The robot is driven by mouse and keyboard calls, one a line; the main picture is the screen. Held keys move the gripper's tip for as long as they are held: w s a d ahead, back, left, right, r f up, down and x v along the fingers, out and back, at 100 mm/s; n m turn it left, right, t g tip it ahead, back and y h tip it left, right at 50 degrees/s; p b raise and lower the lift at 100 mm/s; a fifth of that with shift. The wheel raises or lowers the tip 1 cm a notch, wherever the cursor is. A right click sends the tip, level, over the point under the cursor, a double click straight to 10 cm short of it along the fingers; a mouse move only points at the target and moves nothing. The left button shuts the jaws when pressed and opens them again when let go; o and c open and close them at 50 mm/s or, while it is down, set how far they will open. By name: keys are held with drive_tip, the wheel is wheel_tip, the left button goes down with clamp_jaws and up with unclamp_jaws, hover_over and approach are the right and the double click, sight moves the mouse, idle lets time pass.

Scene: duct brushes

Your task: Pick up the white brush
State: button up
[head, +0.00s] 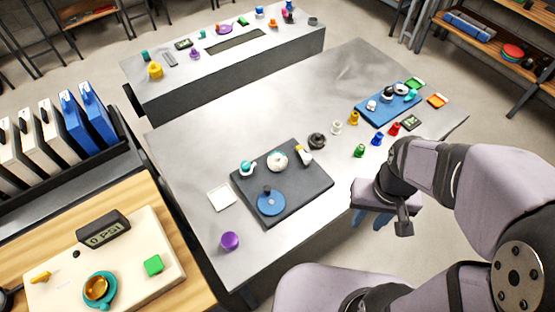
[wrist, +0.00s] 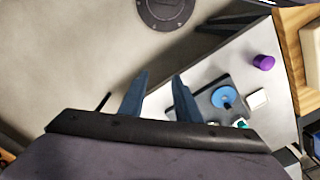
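A white square (head: 221,198) and a purple cup (head: 230,241) are left of the mat. A dark round piece (head: 317,141) and several small coloured pieces stand behind it, near a blue tray (head: 375,119). The table's left back is clear.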

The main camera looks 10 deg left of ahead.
drive_tip(key=shift+o, duration=0.8)
drive_tip(key=t+y+b, duration=0.3)
drive_tip(key=t+b, duration=0.5)
drive_tip(key=b, duration=0.5)
approach(276, 159)
drive_tip(key=w+d, duration=0.2)
drive_tip(key=a+f+t+b, duration=0.1)
drive_tip(key=b, duration=0.1)
drive_tip(key=w+a+f+t+h+b, duration=0.1)
drive_tip(key=a+b, duration=0.1)
drive_tip(key=w+a+f+m+t+h+b, duration=0.1)
drive_tip(key=a+t+b, duration=0.1)
drive_tip(key=shift+a, duration=0.15)
drive_tip(key=s+f+h+b, duration=0.1)
drive_tip(key=s+f+m+t+h+b, duration=0.1)
drive_tip(key=b, duration=0.1)
drive_tip(key=shift+s+a+f+h, duration=0.1)
drive_tip(key=shift+s+a+h, duration=0.1)
drive_tip(key=shift+h, duration=0.2)
drive_tip(key=shift+s+d+f+t+h+b, duration=0.15)
drive_tip(key=shift+s+t+h+b, duration=0.15)
drive_tip(key=shift+s+t+h, duration=0.15)
drive_tip(key=shift+p+x, duration=0.4)
drive_tip(key=shift+x, duration=3.25)
